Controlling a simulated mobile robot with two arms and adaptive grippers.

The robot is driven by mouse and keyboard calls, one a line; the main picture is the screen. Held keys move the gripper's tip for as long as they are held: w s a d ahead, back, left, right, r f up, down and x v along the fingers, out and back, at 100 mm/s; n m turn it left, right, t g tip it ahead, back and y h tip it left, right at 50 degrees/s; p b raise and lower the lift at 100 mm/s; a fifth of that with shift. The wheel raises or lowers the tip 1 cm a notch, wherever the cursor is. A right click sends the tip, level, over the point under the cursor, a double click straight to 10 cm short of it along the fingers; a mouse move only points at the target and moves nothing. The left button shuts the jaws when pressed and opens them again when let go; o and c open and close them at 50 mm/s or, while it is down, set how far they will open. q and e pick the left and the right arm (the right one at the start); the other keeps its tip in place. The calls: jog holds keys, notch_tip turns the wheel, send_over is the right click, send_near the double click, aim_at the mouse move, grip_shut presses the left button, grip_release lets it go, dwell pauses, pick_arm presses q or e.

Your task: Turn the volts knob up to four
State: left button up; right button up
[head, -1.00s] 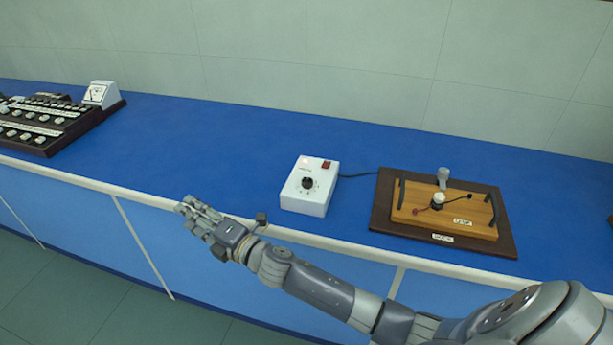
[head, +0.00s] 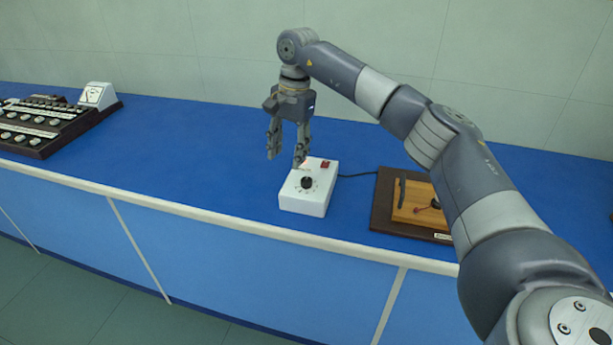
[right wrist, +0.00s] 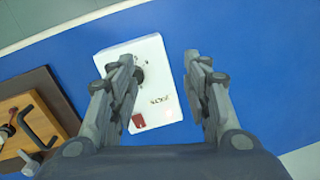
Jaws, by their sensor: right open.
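A white box (head: 308,199) with a black round knob (head: 307,183) on its top face and a red switch (head: 325,164) stands on the blue bench. My right gripper (head: 287,163) points down above the bench, at the box's upper left edge in the head view. It is open and empty. In the right wrist view the fingers (right wrist: 162,95) spread over the white box (right wrist: 165,60); the left finger partly covers the knob (right wrist: 138,75), and the red switch (right wrist: 138,121) shows between the fingers. The knob's setting is too small to read. My left gripper is not in view.
A wooden board with a handle (head: 410,205) on a dark base (head: 383,210) stands right of the box, partly hidden by my right arm. A cable (head: 358,175) runs between them. A dark control panel (head: 45,128) with a white meter (head: 98,95) sits far left. The bench between is clear.

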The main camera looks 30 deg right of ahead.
notch_tip(320, 180, up, 2)
jog(key=h, duration=0.1)
send_over(307, 179)
jog(key=shift+g, duration=0.3)
notch_tip(307, 179, down, 10)
jog(key=shift+f+p, duration=0.2)
jog(key=shift+p, duration=0.45)
jog(key=shift+c, duration=0.4)
grip_shut()
